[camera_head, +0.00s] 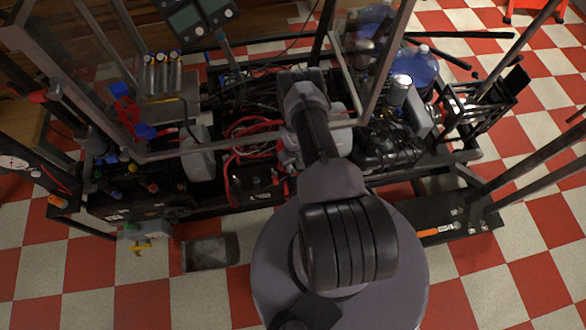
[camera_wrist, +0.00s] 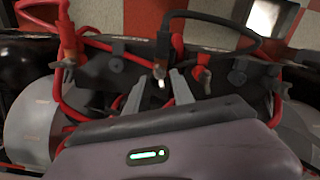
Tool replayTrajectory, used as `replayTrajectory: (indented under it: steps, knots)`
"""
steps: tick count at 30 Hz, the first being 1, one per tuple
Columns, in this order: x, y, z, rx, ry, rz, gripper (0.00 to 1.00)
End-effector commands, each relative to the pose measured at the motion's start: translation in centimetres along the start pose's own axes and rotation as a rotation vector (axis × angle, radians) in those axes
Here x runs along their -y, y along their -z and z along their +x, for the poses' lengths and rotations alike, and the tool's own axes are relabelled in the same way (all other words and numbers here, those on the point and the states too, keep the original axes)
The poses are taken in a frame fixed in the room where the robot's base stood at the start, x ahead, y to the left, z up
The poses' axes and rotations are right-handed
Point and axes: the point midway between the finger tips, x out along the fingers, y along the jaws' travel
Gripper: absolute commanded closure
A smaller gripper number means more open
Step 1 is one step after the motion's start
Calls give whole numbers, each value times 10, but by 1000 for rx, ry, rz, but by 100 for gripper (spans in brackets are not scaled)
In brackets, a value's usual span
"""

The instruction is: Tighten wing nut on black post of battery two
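In the wrist view, my gripper (camera_wrist: 158,92) has its two grey fingers apart, one on each side below a bright metal piece (camera_wrist: 161,80). This piece, likely a wing nut on a post, sits at the end of a black cable (camera_wrist: 164,42). The fingers do not visibly touch it. Another black-capped terminal (camera_wrist: 237,73) is to the right, with a red one (camera_wrist: 203,75) between. A red cable end with a metal wing nut (camera_wrist: 66,64) is at the left. I cannot tell which battery is two. In the head view, my arm hides the gripper.
Red cables loop at both sides of the wrist view. In the head view, a black battery (camera_head: 255,185) with red cables sits in the frame left of my arm. Metal frame bars (camera_head: 385,65) rise close by. A grey tray (camera_head: 210,253) lies on the checkered floor.

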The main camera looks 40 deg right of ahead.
Motion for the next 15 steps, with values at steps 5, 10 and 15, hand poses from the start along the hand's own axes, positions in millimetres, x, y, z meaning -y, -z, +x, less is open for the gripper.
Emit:
replayTrajectory:
  steps: [5,10,15]
  knots:
    - [0,0,14,0,0,-1,71]
    - [0,0,14,0,0,0,71]
    - [0,0,14,0,0,0,85]
